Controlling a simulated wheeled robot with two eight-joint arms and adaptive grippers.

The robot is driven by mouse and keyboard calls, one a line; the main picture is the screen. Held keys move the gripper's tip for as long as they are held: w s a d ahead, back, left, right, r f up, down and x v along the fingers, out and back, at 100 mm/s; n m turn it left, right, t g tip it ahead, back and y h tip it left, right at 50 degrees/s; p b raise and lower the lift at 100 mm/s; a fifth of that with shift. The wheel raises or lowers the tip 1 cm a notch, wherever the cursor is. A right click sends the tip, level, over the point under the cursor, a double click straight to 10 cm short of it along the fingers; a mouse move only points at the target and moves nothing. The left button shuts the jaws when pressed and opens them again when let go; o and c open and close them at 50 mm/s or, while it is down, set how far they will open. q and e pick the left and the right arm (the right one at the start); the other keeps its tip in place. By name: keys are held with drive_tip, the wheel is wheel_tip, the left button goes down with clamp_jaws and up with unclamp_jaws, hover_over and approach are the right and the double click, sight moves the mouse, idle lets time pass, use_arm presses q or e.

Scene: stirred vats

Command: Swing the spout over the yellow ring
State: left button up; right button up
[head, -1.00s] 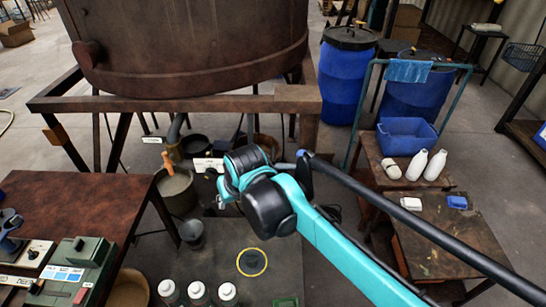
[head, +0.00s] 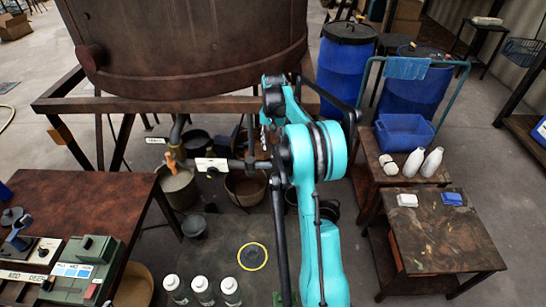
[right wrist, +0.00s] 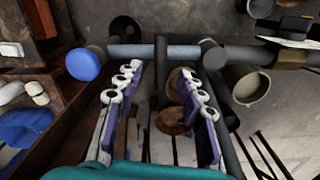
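The yellow ring (head: 252,257) lies flat on the dark floor mat below the vat. A dark horizontal pipe (head: 238,166) with a white label, seemingly part of the spout, stands beyond the ring; my right arm hides its right part. The right wrist view shows a grey pipe (right wrist: 180,51) with a blue end cap (right wrist: 82,65) and a dark bar (right wrist: 160,75) meeting it. My right gripper (right wrist: 158,72) has its fingers apart, one on each side of that bar in this view, with visible gaps. Contact cannot be told. My left gripper is out of view.
The rusty vat (head: 185,40) stands on a beam frame at the back. Buckets and a brown pot (head: 245,188) sit below it. White bottles (head: 200,290) stand near the mat's front. A brown table (head: 70,200) is left, a low worktable (head: 440,235) right.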

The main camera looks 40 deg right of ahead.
sight(273, 153)
wheel_tip(273, 153, down, 7)
drive_tip(key=shift+f+b, duration=0.2)
drive_tip(key=shift+b, duration=1)
clamp_jaws()
